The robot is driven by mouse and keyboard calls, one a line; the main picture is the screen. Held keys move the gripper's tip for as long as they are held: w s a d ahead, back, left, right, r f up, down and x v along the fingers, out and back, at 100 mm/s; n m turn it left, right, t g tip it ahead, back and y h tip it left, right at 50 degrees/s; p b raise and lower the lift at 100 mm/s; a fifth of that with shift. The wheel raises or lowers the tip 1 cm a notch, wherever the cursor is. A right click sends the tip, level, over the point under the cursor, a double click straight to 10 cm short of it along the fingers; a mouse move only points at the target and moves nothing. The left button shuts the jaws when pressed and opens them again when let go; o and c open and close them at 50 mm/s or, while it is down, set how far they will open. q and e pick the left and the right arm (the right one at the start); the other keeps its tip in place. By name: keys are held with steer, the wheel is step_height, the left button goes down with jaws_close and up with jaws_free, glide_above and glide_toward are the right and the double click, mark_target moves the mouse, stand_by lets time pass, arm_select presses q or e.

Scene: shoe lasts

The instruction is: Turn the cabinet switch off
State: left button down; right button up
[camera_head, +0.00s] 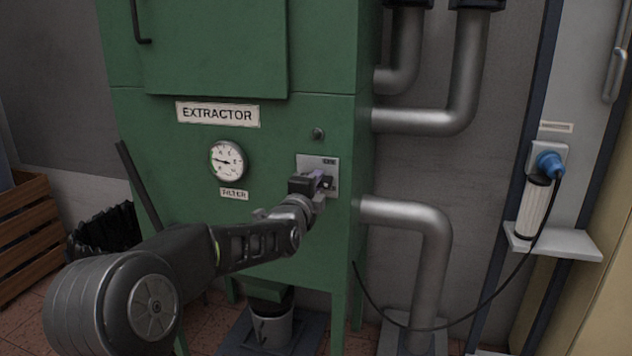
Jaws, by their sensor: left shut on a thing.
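The green extractor cabinet (290,130) stands in the middle of the head view. A light grey switch plate (329,163) is on its front, right of the round gauge. My left gripper (322,181) is at this plate, shut on the switch, which is mostly hidden behind the fingers. The switch's exact position cannot be made out. A small dark round lamp or knob (318,133) sits above the plate. My right gripper is not in view.
Grey pipes (431,225) run along the cabinet's right side. A black cable (450,326) hangs from a blue plug (549,165) at the right. A bucket (272,329) stands under the cabinet. A wooden crate (27,225) is at the left.

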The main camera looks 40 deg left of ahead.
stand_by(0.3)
arm_select(q)
steer(key=c, duration=1.4)
jaws_free()
steer(key=shift+o, duration=0.2)
steer(key=v, duration=0.7)
steer(key=shift+s+d, duration=0.15)
steer(key=shift+s, duration=0.2)
